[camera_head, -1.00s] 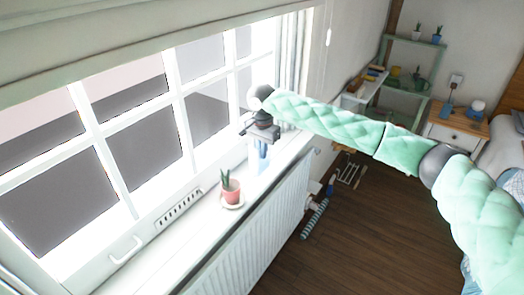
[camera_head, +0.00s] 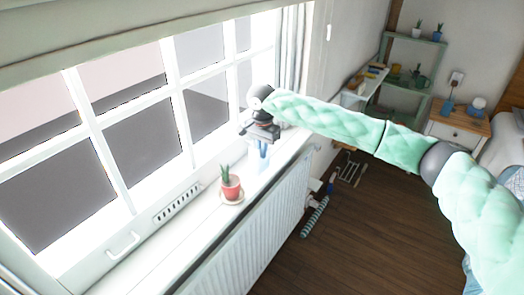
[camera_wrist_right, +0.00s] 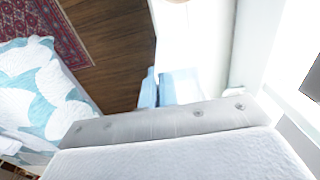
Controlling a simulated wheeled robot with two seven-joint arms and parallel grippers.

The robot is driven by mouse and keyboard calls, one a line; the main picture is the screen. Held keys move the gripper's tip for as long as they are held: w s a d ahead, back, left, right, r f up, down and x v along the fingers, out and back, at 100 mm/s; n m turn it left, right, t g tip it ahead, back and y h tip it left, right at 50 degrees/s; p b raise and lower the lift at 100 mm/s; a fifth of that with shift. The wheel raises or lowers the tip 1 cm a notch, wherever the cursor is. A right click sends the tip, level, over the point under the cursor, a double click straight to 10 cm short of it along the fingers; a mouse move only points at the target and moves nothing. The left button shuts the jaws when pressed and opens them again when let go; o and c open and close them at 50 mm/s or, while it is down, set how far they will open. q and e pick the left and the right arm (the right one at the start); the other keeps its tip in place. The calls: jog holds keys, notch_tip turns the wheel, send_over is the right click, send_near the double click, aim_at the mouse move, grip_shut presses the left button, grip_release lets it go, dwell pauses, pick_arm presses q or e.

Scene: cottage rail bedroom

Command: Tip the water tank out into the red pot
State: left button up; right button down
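The red pot (camera_head: 231,188) holds a green spiky plant and stands upright on a saucer on the white windowsill. My right gripper (camera_head: 260,152) hangs over the sill, beyond the pot and apart from it. Its two blue fingers point down, and they show in the right wrist view (camera_wrist_right: 164,90). A pale, washed-out shape (camera_head: 257,168) at the fingertips may be the water tank, but glare hides its outline. I cannot tell whether the fingers grip it. My left gripper is not in view.
The bright window (camera_head: 140,140) runs along the left of the sill. A white radiator (camera_head: 265,225) hangs below it. A green shelf (camera_head: 405,75) and a wooden nightstand (camera_head: 458,135) stand at the back right. The wooden floor (camera_head: 370,220) is largely clear.

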aim_at(258, 161)
jog(key=shift+s+a+f+t+h+p, duration=0.55)
jog(key=shift+s+a+f+t+h, duration=0.05)
jog(key=shift+s+t, duration=0.3)
jog(key=shift+s+a+t+h, duration=0.3)
jog(key=shift+t, duration=0.1)
jog(key=shift+s+a+t+h+p, duration=0.25)
jog(key=shift+s+t+h+p, duration=0.15)
jog(key=shift+t+h, duration=0.15)
jog(key=shift+f, duration=0.1)
